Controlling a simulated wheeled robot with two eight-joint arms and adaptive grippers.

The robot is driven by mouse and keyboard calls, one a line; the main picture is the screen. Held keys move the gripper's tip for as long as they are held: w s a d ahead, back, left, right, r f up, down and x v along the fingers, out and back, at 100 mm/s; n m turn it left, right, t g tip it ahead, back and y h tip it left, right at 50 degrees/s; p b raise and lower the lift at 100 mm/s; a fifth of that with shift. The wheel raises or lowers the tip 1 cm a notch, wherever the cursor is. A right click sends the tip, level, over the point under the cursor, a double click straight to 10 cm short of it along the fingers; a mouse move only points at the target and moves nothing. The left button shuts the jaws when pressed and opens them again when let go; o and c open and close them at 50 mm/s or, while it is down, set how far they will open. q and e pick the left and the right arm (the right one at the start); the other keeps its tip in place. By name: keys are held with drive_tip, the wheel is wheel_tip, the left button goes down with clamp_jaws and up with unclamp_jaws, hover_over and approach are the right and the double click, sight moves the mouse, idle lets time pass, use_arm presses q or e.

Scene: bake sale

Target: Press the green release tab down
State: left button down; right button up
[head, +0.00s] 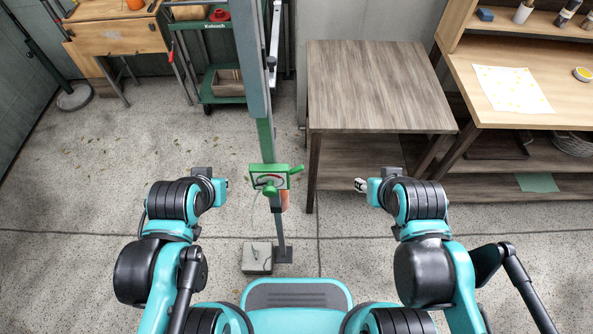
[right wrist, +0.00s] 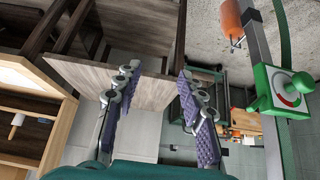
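A green box (head: 265,178) with a red-and-white dial is fixed on an upright post in the middle of the head view. A green tab (head: 296,170) sticks out from its right side, and a green knob (head: 270,190) sits on its front. The box also shows at the right of the right wrist view (right wrist: 262,84). My right gripper (right wrist: 155,105) is open and empty, its purple-padded fingers apart. In the head view it is right of the box, clear of it (head: 361,185). My left gripper (head: 227,184) is left of the box, apart from it; its fingers are mostly hidden.
A grey wooden table (head: 375,90) stands behind my right arm, with a light wood bench (head: 520,75) farther right. An orange cylinder (head: 284,201) hangs by the post. A grey block (head: 257,258) sits near the post's foot.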

drive_tip(key=shift+c, duration=0.9)
drive_tip(key=shift+a+r, duration=0.1)
drive_tip(key=shift+r, duration=0.05)
drive_tip(key=c, duration=0.5)
drive_tip(key=w+a+r+n+g+p, duration=0.1)
drive_tip(key=a+r+n+p, duration=0.1)
drive_tip(key=p, duration=0.1)
drive_tip(key=w+a+r+n+g+p, duration=0.1)
drive_tip(key=a+r+n+p, duration=0.1)
drive_tip(key=r+p, duration=0.1)
drive_tip(key=w+a+r+n+y+p, duration=0.1)
drive_tip(key=a+r+n+p, duration=0.1)
drive_tip(key=n+p, duration=0.1)
drive_tip(key=shift+w+a+r+g, duration=0.1)
drive_tip(key=shift+w+r+g, duration=0.1)
drive_tip(key=shift+r+g, duration=0.2)
clamp_jaws()
drive_tip(key=w+a+r+n+g+p, duration=0.2)
drive_tip(key=a+r+n+g+p, duration=0.1)
drive_tip(key=a+n+p, duration=0.7)
drive_tip(key=shift+w+a+r+n+g, duration=0.15)
drive_tip(key=shift+a+r+n+g, duration=0.2)
drive_tip(key=shift+n+g, duration=0.2)
